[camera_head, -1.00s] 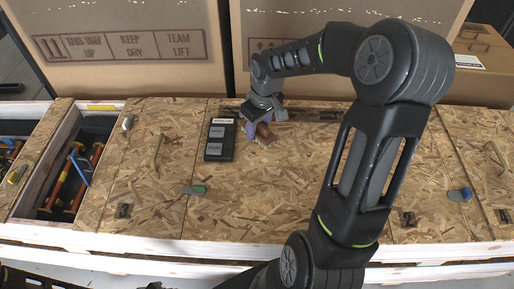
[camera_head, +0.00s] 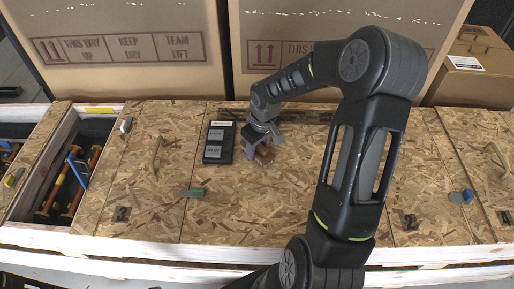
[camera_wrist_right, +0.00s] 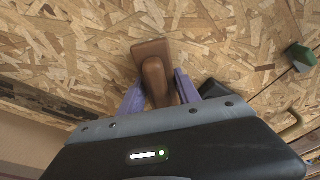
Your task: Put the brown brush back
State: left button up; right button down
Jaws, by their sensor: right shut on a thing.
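The brown brush (camera_wrist_right: 153,75) shows in the right wrist view between the two purple fingers of my right gripper (camera_wrist_right: 160,95). The gripper is shut on it. In the head view the brush (camera_head: 264,153) is a small brown shape at the fingertips of my right gripper (camera_head: 257,150), over the wooden chipboard top. I cannot tell whether the brush touches the board. My left gripper is not in view.
An open compartment with tools (camera_head: 75,175) is at left. Large cardboard boxes (camera_head: 120,45) stand behind.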

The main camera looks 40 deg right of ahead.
aim_at(261, 146)
jog(key=shift+f, duration=0.15)
jog(key=c, duration=0.9)
grip_release()
jog(key=shift+o, duration=0.2)
jog(key=shift+r, duration=0.35)
jog(key=r, duration=0.4)
jog(key=s+r+p, duration=0.1)
jog(key=r, duration=0.6)
jog(key=shift+s+r+p, duration=0.3)
jog(key=shift+s, duration=0.1)
jog(key=shift+d, duration=0.1)
